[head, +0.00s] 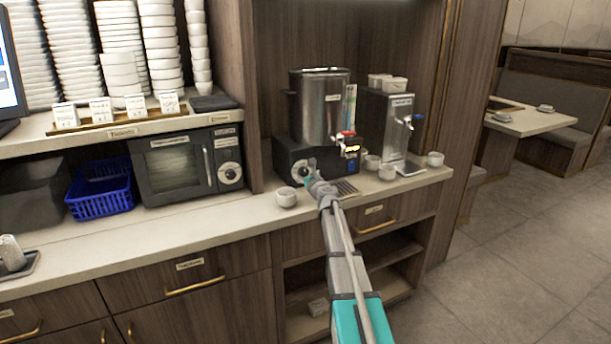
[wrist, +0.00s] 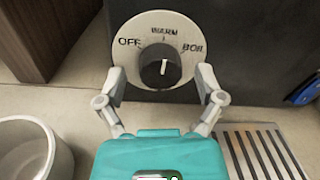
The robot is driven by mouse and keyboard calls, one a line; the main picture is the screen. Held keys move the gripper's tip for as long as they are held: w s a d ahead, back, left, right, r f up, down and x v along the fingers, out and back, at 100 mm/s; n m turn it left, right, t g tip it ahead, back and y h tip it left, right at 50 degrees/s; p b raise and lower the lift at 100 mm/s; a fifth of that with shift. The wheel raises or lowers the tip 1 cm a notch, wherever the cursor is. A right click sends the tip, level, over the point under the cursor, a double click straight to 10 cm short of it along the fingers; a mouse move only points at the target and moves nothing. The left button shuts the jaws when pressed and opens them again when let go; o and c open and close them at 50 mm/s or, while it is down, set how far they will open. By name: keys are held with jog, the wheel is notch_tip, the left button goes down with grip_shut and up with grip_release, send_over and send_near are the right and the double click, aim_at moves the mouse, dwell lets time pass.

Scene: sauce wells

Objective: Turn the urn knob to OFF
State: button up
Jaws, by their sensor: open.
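The urn (head: 322,108) is a steel cylinder on a black base at the back of the counter. In the wrist view its black knob (wrist: 160,66) sits on a round pale dial plate marked OFF at left, WARM at top and BOIL at right. The knob's white mark is upright, in line with WARM. My gripper (wrist: 161,76) is open, with one finger on each side of the knob and visible room between fingers and knob. In the head view my gripper (head: 313,170) is in front of the urn's base, partly covering the dial area.
A white cup (head: 286,197) stands just left of my gripper; more cups stand to the right. A slotted drip tray (wrist: 262,150) lies to the right below the dial. A steel dispenser (head: 385,125) stands right of the urn, and a microwave (head: 180,167) left.

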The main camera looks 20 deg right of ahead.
jog(key=c, duration=1.1)
jog(key=shift+c, duration=0.2)
jog(key=shift+n, duration=0.3)
jog(key=n, duration=0.5)
jog(key=shift+n+b, duration=0.3)
jog(key=n, duration=0.6)
jog(key=shift+d+t, duration=0.1)
jog(key=shift+t, duration=0.2)
